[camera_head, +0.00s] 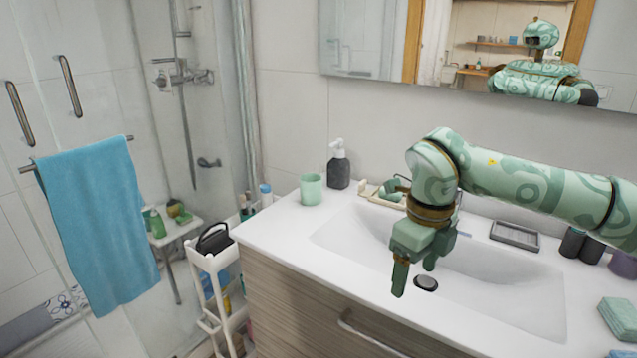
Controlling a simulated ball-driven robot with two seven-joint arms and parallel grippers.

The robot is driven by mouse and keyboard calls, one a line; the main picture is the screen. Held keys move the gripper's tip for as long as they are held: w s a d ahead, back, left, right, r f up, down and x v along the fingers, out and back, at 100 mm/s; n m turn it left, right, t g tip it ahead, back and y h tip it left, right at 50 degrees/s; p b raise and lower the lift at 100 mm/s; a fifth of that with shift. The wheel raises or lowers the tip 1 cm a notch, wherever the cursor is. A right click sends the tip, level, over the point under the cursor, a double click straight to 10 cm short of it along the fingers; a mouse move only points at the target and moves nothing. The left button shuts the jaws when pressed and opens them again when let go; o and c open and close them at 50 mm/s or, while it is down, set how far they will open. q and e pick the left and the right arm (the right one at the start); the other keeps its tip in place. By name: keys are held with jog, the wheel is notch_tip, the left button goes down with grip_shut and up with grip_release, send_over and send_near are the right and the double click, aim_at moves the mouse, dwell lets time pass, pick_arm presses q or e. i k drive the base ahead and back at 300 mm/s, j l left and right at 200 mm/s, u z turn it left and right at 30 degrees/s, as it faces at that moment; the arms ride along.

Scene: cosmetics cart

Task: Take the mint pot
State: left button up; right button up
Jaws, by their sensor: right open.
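A mint-green pot (311,189), shaped like a cup, stands upright on the white counter near its left end. My right gripper (414,278) hangs over the front of the sink basin, to the right of the pot and well apart from it. Its fingers point down, are spread and hold nothing. My left gripper is not in view. A slim white cart (215,262) stands on the floor left of the counter; the contents of its lower shelves are partly hidden.
A dark soap dispenser (339,165) stands right behind the pot. A beige tray (371,195) with green items lies behind the basin, partly behind my right arm. A grey soap dish (515,236) and dark bottles (580,244) are farther right. The counter before the pot is clear.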

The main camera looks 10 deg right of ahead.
aim_at(311, 184)
jog(key=i+l, duration=0.7)
jog(key=i, duration=0.25)
jog(key=k+j, duration=0.2)
